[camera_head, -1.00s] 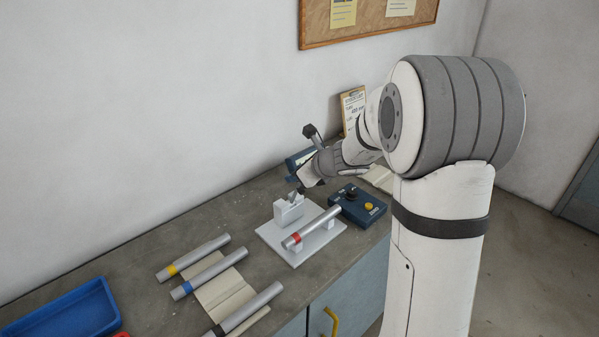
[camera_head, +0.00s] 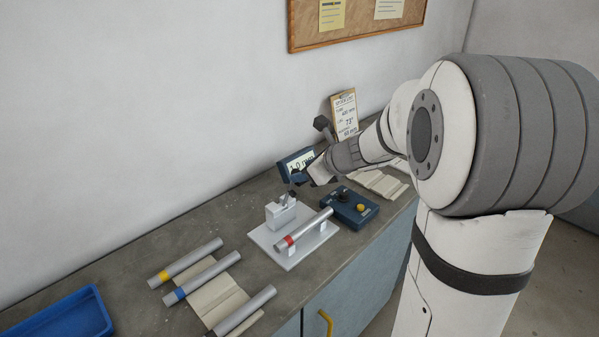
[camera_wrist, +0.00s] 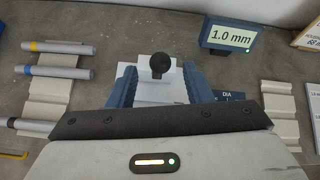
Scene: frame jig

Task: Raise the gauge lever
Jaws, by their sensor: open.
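The gauge is a pale block (camera_head: 281,215) on a white plate (camera_head: 268,243) on the grey bench. Its short lever (camera_head: 292,197) shows at the block's top, close to my gripper in the head view. In the wrist view the lever's round black knob (camera_wrist: 160,63) sits between my two blue fingers, with a gap on each side. My gripper (camera_wrist: 160,72) is open and holds nothing. It also shows in the head view (camera_head: 308,179), just above and right of the gauge. The lever's shaft below the knob is mostly hidden in the wrist view.
A red-banded tube (camera_head: 304,230) rests in supports beside the gauge. A display (camera_wrist: 231,36) behind reads 1.0 mm. A blue control box (camera_head: 350,206) stands to the right. Banded tubes on a rack (camera_head: 216,300) and a blue tray (camera_head: 60,320) lie left.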

